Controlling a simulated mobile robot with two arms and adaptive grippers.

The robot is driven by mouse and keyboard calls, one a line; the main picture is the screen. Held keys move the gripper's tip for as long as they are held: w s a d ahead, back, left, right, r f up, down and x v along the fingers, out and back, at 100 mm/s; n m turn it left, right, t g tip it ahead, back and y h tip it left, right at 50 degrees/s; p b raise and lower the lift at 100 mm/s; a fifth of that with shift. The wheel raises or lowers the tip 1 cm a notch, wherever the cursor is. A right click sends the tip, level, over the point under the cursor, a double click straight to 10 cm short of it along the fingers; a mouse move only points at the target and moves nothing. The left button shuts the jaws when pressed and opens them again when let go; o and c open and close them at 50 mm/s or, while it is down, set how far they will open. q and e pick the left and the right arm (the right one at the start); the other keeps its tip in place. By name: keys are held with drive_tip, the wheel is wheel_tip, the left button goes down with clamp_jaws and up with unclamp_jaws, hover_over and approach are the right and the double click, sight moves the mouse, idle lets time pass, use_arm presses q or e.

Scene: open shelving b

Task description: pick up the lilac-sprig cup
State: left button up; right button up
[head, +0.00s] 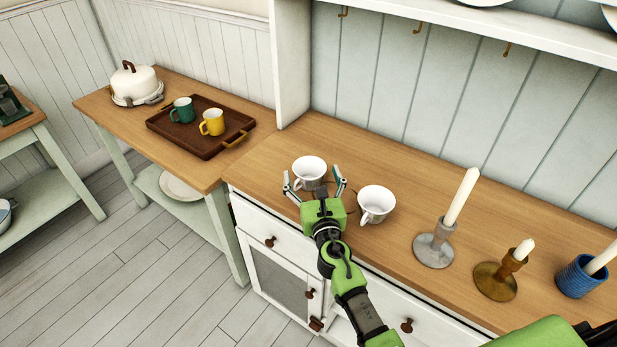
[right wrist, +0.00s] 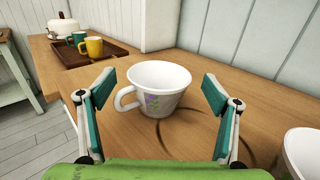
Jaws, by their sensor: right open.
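The lilac-sprig cup (right wrist: 160,88) is white with a small purple and green sprig on its side. It stands upright on the wooden counter, its handle to the left in the right wrist view. In the head view the same cup (head: 309,171) sits just beyond my right gripper (head: 315,184). In the right wrist view the open fingers (right wrist: 158,95) stand on either side of the cup, with gaps between fingers and cup. A second white cup (head: 376,203) stands to the right; its near part shows in the right wrist view (right wrist: 303,152). My left gripper is not in view.
Candle holders (head: 434,246) stand right on the counter (head: 420,205), with a brass one (head: 496,281) and a blue one (head: 577,277). A side table at left bears a brown tray (head: 206,143) with green and yellow mugs. The panelled back wall rises behind the cups.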

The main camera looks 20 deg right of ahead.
drive_tip(key=shift+w+d+f, duration=0.1)
drive_tip(key=shift+w, duration=1.15)
drive_tip(key=shift+s, duration=0.1)
drive_tip(key=c, duration=1.3)
drive_tip(key=shift+o, duration=0.2)
drive_tip(key=shift+r, duration=0.2)
